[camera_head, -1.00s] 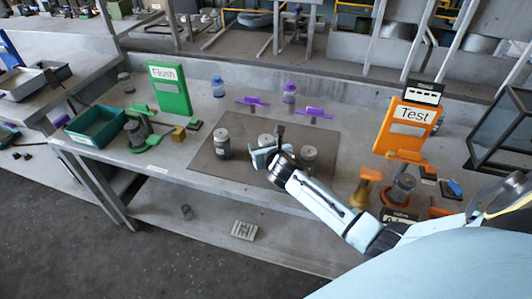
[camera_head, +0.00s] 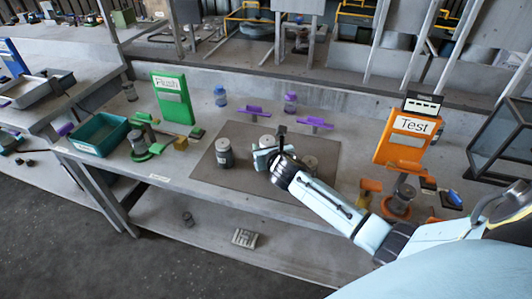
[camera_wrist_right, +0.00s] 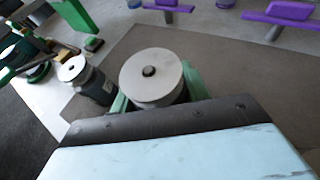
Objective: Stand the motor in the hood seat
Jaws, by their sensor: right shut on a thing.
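A grey motor with a pale round top (camera_wrist_right: 152,78) is between the green fingers of my right gripper (camera_wrist_right: 157,90). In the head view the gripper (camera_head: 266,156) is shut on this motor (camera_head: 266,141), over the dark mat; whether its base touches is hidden. A similar motor with a dark body (camera_head: 225,155) stands upright to the left, also in the wrist view (camera_wrist_right: 95,84). A third pale-topped one (camera_head: 309,163) is partly behind my right wrist. I cannot tell which thing is the hood seat. My left gripper is not in view.
An orange Test station (camera_head: 407,138) stands right. Purple stands (camera_head: 252,111) (camera_head: 315,123) and small bottles are behind the mat (camera_head: 207,170). The mat's front left is clear.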

